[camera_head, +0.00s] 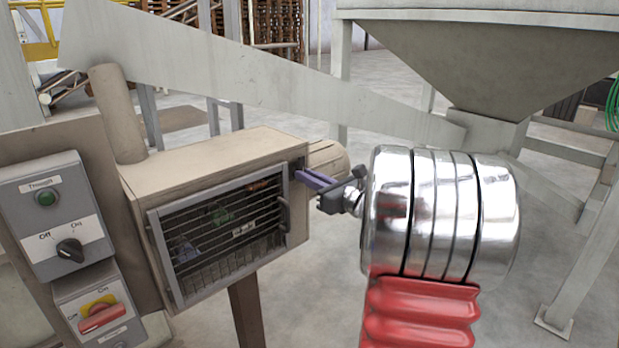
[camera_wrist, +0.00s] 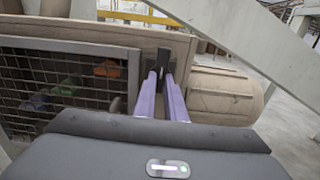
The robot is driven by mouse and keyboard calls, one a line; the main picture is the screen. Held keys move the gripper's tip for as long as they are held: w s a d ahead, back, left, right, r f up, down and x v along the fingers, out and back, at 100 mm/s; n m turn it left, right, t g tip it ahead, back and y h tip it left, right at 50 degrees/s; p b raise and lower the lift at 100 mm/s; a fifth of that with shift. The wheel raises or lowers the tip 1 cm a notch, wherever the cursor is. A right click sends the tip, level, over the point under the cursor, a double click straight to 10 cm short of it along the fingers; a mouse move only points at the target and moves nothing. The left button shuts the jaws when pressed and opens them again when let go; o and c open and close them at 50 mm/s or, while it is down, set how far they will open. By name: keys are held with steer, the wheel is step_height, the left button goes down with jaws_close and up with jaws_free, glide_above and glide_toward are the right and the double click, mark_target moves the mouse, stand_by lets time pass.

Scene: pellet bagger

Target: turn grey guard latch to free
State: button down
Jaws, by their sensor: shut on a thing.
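The guard (camera_head: 222,235) is a barred panel in a grey frame on the front of a beige box. It fills the left of the wrist view (camera_wrist: 60,85). The guard latch (camera_wrist: 163,57) is a small dark piece on the box beside the guard's right edge. My gripper (camera_head: 303,177) reaches it from the right in the head view. In the wrist view, the two purple fingers of my gripper (camera_wrist: 161,78) are closed around the latch. The latch stands roughly upright there. In the head view it is small and mostly hidden by the fingers.
A handle (camera_head: 284,213) sits on the guard's right side. Coloured pieces (camera_head: 222,214) show behind the bars. A control box (camera_head: 57,215) with a dark knob and a red switch (camera_head: 101,318) stand at left. A hopper (camera_head: 490,70) and sloping beam (camera_head: 260,80) are behind.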

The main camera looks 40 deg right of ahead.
steer(key=c, duration=1.8)
jaws_free()
steer(key=shift+s, duration=0.1)
steer(key=s, duration=1.3)
steer(key=shift+s+d+f, duration=0.1)
steer(key=shift+s+d, duration=0.1)
steer(key=shift+s, duration=0.15)
